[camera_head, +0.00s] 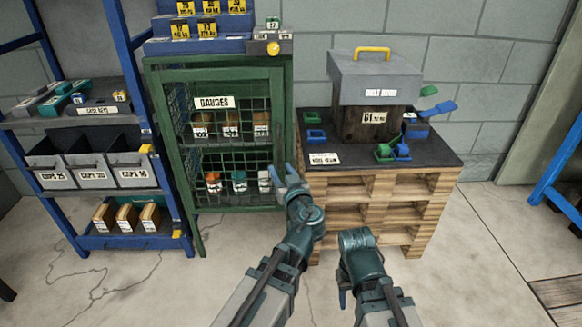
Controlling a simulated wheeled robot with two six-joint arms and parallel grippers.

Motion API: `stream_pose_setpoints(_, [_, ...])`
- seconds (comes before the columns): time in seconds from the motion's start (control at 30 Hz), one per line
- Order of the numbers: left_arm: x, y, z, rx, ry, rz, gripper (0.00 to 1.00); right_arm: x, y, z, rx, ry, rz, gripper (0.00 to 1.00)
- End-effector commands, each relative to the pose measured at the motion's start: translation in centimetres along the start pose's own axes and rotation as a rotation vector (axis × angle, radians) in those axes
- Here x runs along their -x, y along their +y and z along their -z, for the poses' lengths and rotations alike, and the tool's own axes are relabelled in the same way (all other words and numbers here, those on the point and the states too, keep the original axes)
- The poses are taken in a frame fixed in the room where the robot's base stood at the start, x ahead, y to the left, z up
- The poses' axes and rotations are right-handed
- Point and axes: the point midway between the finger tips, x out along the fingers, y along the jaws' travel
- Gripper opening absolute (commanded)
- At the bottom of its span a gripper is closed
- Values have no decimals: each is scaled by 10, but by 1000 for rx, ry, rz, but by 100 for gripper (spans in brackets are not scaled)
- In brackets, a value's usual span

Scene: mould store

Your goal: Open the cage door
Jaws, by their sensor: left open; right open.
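The green cage (215,72) stands against the wall, left of centre, with a mesh door (232,146) bearing a GAUGES label (214,102). The door appears closed. Several boxes and small containers show through the mesh on its shelves. My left gripper (284,172) is open at the lower right edge of the door; I cannot tell whether it touches it. My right gripper (345,292) is open, low in front of the pallet stack, apart from the cage.
A wooden pallet stack (385,190) with a dark top stands right of the cage, carrying a grey-lidded box (375,80) and small blue and green pieces. A blue shelf rack (125,60) with bins stands at left. The floor before the cage is clear.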

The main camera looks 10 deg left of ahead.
Motion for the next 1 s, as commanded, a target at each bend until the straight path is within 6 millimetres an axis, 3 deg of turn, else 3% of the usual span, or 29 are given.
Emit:
stream_pose_setpoints(0.03, [-3, 4, -14, 9, 22, -14, 47, -18, -2, 1, 0, 0, 0, 50])
stream_pose_setpoints(0.13, [-4, 8, -15, 24, 54, -37, 47, -27, -3, 2, 1, 0, 0, 50])
stream_pose_setpoints(0.53, [-15, 14, -12, 35, 74, -53, 47, -29, -3, 2, 1, 0, 0, 50])
stream_pose_setpoints(1.0, [-105, 18, -5, 35, 73, -50, 47, -29, -3, 2, 0, 0, 0, 50])
